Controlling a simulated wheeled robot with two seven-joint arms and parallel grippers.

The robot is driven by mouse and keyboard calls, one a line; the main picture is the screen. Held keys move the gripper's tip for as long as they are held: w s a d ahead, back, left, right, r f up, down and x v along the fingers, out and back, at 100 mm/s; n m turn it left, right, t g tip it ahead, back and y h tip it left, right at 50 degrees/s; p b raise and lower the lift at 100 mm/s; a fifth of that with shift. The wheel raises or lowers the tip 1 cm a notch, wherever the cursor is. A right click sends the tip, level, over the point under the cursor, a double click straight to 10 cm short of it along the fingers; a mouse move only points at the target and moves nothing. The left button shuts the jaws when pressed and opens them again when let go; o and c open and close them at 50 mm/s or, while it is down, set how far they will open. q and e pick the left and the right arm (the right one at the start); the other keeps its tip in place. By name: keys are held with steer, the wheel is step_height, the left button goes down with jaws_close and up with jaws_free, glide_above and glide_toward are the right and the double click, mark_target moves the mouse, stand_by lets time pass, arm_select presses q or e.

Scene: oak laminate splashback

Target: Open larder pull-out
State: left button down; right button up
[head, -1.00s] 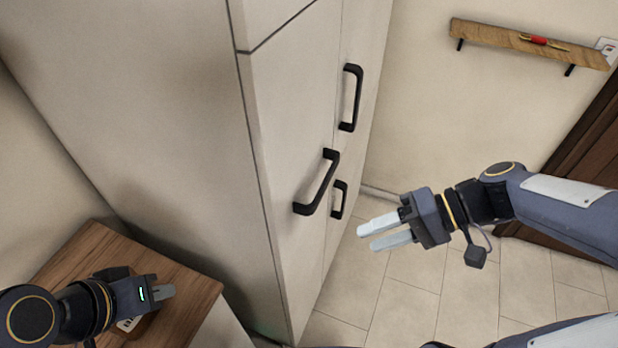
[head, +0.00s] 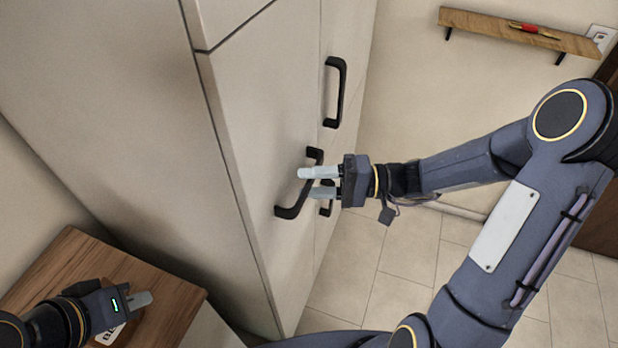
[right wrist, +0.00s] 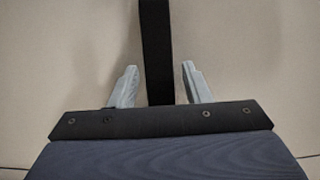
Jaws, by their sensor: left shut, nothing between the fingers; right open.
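The tall cream larder front (head: 257,150) carries a black bar handle (head: 291,211) and looks closed in the head view. My right gripper (head: 308,182) is open at this handle, its fingers reaching toward the bar. In the right wrist view the black handle bar (right wrist: 155,50) runs upright between the two spread fingertips (right wrist: 158,85); the fingers are not closed on it. My left gripper (head: 143,299) is shut and empty, low over the wooden worktop at the lower left.
Two more black handles sit on the neighbouring front, an upper one (head: 334,92) and a lower one partly behind my right gripper. A wooden wall shelf (head: 490,27) holds a red item (head: 530,28). The wooden worktop (head: 178,297) is at lower left. Tiled floor (head: 400,275) is clear.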

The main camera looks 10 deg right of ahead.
steer(key=shift+w+a, duration=0.1)
steer(key=shift+a, duration=0.35)
jaws_close()
steer(key=shift+d, duration=0.15)
